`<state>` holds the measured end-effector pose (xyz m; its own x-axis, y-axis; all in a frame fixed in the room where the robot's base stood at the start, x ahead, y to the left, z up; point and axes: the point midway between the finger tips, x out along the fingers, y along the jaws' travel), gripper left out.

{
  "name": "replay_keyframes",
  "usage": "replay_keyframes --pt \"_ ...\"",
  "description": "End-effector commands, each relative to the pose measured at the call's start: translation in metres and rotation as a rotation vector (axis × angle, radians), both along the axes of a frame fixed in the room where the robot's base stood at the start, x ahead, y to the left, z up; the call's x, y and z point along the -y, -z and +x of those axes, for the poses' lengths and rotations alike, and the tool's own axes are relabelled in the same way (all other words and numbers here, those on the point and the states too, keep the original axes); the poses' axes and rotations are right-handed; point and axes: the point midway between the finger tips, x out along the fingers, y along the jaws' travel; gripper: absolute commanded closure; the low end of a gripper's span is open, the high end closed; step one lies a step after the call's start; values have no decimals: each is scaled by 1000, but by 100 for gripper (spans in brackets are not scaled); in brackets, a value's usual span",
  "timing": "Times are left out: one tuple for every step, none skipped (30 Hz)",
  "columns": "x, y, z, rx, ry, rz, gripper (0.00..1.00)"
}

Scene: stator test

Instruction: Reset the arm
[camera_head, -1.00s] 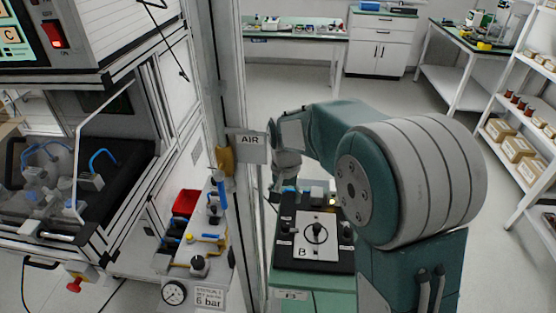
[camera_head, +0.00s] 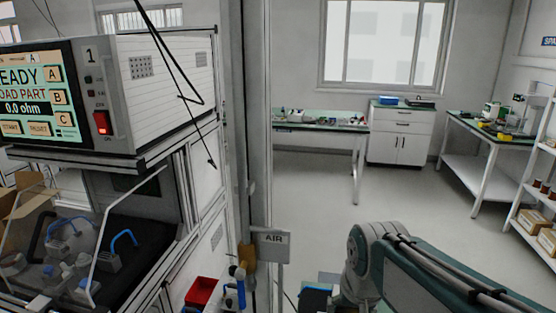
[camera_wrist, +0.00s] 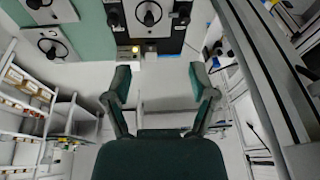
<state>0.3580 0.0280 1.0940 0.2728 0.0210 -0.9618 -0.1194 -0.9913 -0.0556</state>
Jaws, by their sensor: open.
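My gripper (camera_wrist: 160,85) shows in the wrist view with its two fingers spread wide apart and nothing between them. In the head view my arm is at the lower right, and my gripper is out of that view.
At left in the head view stands a test station (camera_head: 165,75) with a lit screen (camera_head: 37,95). Beside it are an AIR sign (camera_head: 273,240) and a red bin (camera_head: 201,291). A shelf rack (camera_head: 540,190) is at right. The floor behind (camera_head: 400,190) is clear.

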Motion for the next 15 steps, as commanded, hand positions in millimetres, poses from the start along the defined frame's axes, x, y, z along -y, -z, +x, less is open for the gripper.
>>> replay_keyframes --pt "3 -5 -11 22 -7 -3 27" --pt "5 -6 -16 33 -13 -5 27" --pt "7 -8 -24 47 -22 -8 27" --pt "9 -10 -29 58 -26 -11 27" --pt "10 -11 -34 68 -32 -14 27" --pt "12 -12 -42 83 -40 -17 27" --pt "14 -13 -47 93 -45 -20 27" --pt "15 -14 -52 104 -51 -24 27" --pt "17 -14 -60 117 -59 -28 27" --pt "18 -15 -65 128 -64 -32 27" --pt "19 -15 -70 139 -70 -35 27" --pt "21 -15 -77 154 -76 -41 27" --pt "22 -14 -82 164 -82 -44 27" --pt "23 -14 -86 172 -87 -49 27" --pt "24 -13 -91 183 -93 -53 27"
